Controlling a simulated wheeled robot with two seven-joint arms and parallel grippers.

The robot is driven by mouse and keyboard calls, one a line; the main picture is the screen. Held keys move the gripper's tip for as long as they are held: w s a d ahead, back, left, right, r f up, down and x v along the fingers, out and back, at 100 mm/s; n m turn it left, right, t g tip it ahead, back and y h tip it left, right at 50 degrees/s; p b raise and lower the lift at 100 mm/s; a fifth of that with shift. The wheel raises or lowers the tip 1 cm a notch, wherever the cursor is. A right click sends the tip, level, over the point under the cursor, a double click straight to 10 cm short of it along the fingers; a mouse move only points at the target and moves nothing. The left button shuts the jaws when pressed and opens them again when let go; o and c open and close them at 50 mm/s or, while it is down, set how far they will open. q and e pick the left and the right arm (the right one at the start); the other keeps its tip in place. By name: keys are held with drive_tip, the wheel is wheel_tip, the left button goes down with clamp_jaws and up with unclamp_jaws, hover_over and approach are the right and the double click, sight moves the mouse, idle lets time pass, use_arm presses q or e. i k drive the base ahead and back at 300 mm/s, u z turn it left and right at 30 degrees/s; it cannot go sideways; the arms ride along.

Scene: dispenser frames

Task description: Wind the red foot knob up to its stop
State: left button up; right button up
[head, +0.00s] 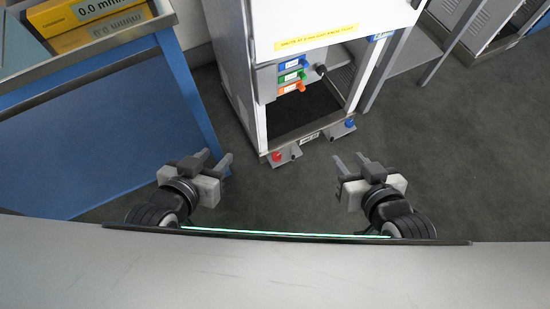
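The red foot knob (277,157) sits on a small metal bracket at the lower left front corner of the white dispenser cabinet (305,25). A blue foot knob (349,124) sits on a like bracket at the lower right corner. My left gripper (217,159) is open and empty, to the left of the red knob and apart from it. My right gripper (350,161) is open and empty, to the right of the red knob and below the blue one. Nothing covers the red knob; its height setting cannot be told.
Blue, green and orange levers (291,76) and a black knob (320,70) are at the cabinet's open bay. A blue-framed bench (180,75) with yellow boxes (95,25) stands at left. Grey floor (290,200) lies clear between my grippers. Grey lockers (490,35) stand at upper right.

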sight(276, 157)
drive_tip(key=z, duration=1.95)
drive_tip(key=k, duration=0.8)
drive_tip(key=u, duration=1.4)
drive_tip(key=i, duration=0.55)
drive_tip(key=z, duration=1.8)
drive_tip(key=k, duration=0.8)
drive_tip(key=u, duration=1.35)
drive_tip(key=i, duration=0.5)
